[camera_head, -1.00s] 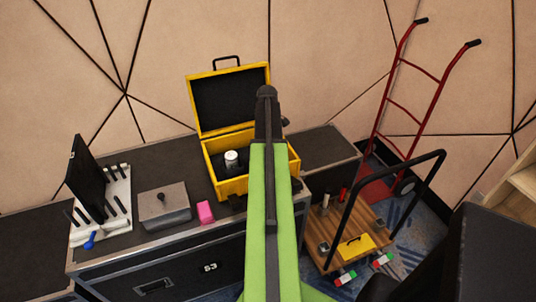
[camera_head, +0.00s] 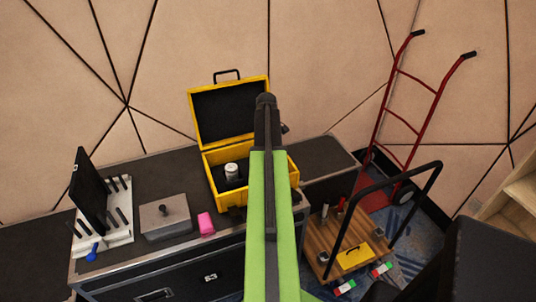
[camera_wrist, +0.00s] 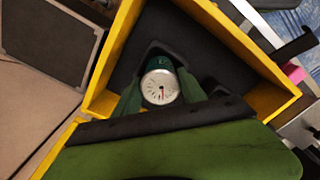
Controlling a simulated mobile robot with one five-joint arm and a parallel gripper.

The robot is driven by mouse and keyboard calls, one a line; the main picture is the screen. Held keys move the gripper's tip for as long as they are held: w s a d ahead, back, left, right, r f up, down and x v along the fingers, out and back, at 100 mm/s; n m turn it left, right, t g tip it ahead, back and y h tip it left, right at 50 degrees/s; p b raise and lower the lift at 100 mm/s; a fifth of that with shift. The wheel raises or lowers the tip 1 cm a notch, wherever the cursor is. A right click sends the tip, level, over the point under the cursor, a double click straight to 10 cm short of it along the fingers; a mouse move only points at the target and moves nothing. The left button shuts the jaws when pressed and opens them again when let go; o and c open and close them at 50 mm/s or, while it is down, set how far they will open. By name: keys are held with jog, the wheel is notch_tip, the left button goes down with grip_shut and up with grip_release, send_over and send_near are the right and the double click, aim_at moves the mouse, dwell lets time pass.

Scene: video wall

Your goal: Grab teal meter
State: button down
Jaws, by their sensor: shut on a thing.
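My gripper (camera_wrist: 160,97) is shut on the meter, with a green finger on each side. Whether the meter touches the lining is not clear.
A pink block (camera_head: 206,223), a grey box (camera_head: 165,217) and a white tool rack (camera_head: 114,234) are to the left on the black bench. A wooden cart (camera_head: 331,240) and red hand truck (camera_head: 417,120) stand at right.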

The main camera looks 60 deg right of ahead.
jog(key=s+a+r+p, duration=0.5)
jog(key=s+r+p, duration=0.2)
jog(key=s, duration=0.3)
jog(key=shift+s+r, duration=0.35)
jog(key=shift+r, duration=0.35)
